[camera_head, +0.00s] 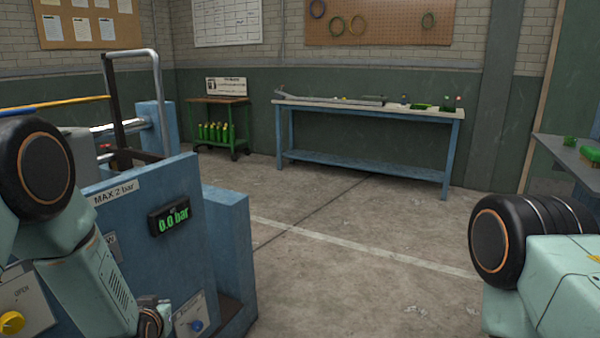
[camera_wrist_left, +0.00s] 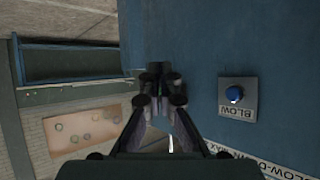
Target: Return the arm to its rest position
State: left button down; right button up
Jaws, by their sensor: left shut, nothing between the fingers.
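My left arm (camera_head: 85,270) comes in from the left in the head view, bent in front of a blue panel (camera_head: 180,190). In the left wrist view my left gripper (camera_wrist_left: 160,72) is shut and empty, its fingertips together in front of the panel's blue face (camera_wrist_left: 200,40). A blue button (camera_wrist_left: 234,94) on a grey plate marked BLOW lies to the right of the fingers, apart from them. The same button (camera_head: 197,326) shows low in the head view. My right arm (camera_head: 540,270) shows at the right edge; its gripper is out of view.
The panel carries a display (camera_head: 170,217) reading 0.0 bar and a yellow knob (camera_head: 12,322). A blue workbench (camera_head: 370,109) stands by the back wall, a green cart (camera_head: 218,125) left of it. A grey table (camera_head: 572,155) is at right. The middle floor is clear.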

pick_arm(q)
jog(key=s+d+f+g+h, duration=0.1)
jog(key=s+d+f+g, duration=0.2)
jog(key=s+f, duration=0.5)
jog(key=s+d+f+g+h, duration=0.1)
jog(key=s+d+f+g, duration=0.15)
jog(key=s, duration=0.95)
jog(key=s+d+f+m+g, duration=0.1)
jog(key=s+f+g, duration=0.1)
jog(key=s, duration=0.9)
jog(key=s+d+f+g, duration=0.1)
jog(key=s+g, duration=0.3)
jog(key=s, duration=0.6)
jog(key=shift+s+d+f+m+h, duration=0.15)
jog(key=shift+s+f+m+h, duration=0.2)
jog(key=shift+s+m+h, duration=0.05)
jog(key=shift+s, duration=0.15)
